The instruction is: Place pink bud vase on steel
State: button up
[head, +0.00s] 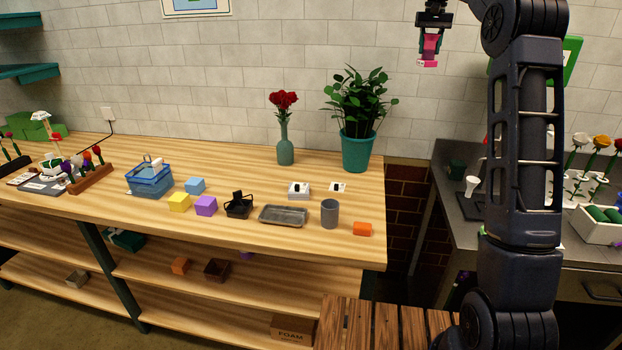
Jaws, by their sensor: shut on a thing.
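My gripper (432,32) is high in front of the white wall tiles, at the top of the head view. It points down and is shut on a small pink thing (430,48), which looks like the pink bud vase. The vase hangs in the air, apart from any surface, and its upper part is hidden by the fingers. A grey steel-looking counter (461,151) stands at the right, lower than the vase and partly hidden behind my arm.
The wooden bench (330,180) holds a grey tray (283,216), a grey cup (330,213), a teal potted plant (356,151) and a vase of red roses (285,145).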

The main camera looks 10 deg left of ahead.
jog(key=s+a+n, duration=0.3)
jog(key=a+n, duration=0.5)
jog(key=a, duration=1.2)
jog(key=s+a+n, duration=0.2)
jog(key=a+n, duration=0.6)
jog(key=a, duration=1.2)
notch_tip(320, 180, down, 27)
jog(key=shift+s+r, duration=0.15)
notch_tip(320, 180, down, 20)
jog(key=shift+r, duration=0.2)
jog(key=shift+f, duration=0.1)
jog(key=o, duration=1.2)
jog(key=shift+f, duration=0.1)
jog(key=shift+o, duration=0.4)
notch_tip(320, 180, up, 11)
